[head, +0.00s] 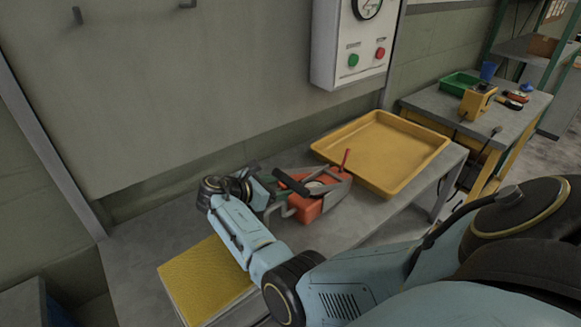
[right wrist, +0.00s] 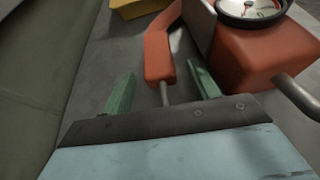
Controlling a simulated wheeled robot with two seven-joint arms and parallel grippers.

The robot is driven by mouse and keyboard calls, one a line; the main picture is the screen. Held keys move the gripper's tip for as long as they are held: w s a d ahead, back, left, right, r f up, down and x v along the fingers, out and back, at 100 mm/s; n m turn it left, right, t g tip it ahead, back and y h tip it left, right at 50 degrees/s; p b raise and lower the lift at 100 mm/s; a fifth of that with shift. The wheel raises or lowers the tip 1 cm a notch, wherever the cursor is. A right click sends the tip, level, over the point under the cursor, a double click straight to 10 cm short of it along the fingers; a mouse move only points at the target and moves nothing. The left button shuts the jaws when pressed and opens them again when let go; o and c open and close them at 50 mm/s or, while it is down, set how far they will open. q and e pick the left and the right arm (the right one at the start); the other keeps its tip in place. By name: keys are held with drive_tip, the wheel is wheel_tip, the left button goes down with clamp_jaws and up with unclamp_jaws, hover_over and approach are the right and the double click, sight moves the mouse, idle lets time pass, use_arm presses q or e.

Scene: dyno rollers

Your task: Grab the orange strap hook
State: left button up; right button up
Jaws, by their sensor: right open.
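An orange elongated piece (right wrist: 160,55) with a thin grey rod at its near end shows in the right wrist view. I cannot tell for sure whether it is the strap hook. My right gripper (right wrist: 160,78) is open, with one green finger on each side of this piece; I cannot see contact. In the head view my right gripper (head: 268,192) is at the left end of an orange device (head: 307,207), and my wrist partly hides that end. My left gripper is not in view.
The orange device has a round gauge (right wrist: 250,8) and grey bars. A yellow tray (head: 385,150) stands right of it on the grey bench (head: 130,245). A yellow mat (head: 205,280) lies at the front left. A wall panel (head: 350,45) is behind.

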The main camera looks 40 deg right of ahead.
drive_tip(key=c, duration=1.2)
drive_tip(key=shift+o, duration=0.2)
drive_tip(key=shift+r, duration=0.1)
